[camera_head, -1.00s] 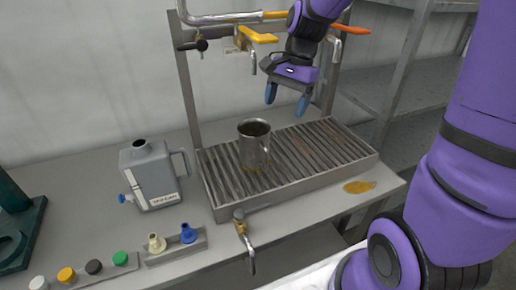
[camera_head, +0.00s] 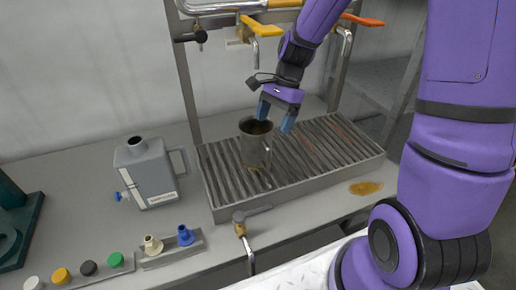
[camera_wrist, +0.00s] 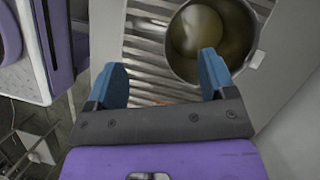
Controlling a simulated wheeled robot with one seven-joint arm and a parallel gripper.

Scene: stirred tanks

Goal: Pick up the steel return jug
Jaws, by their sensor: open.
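In the wrist view the open fingers (camera_wrist: 162,78) are spread apart; the right one overlaps the jug's near edge in the picture. I cannot tell whether it touches.
A grey jerrycan (camera_head: 148,175) stands left of the tray. Taps with yellow (camera_head: 262,26) and orange (camera_head: 362,19) levers hang behind and above. A brown spill (camera_head: 366,188) lies at the right on the bench.

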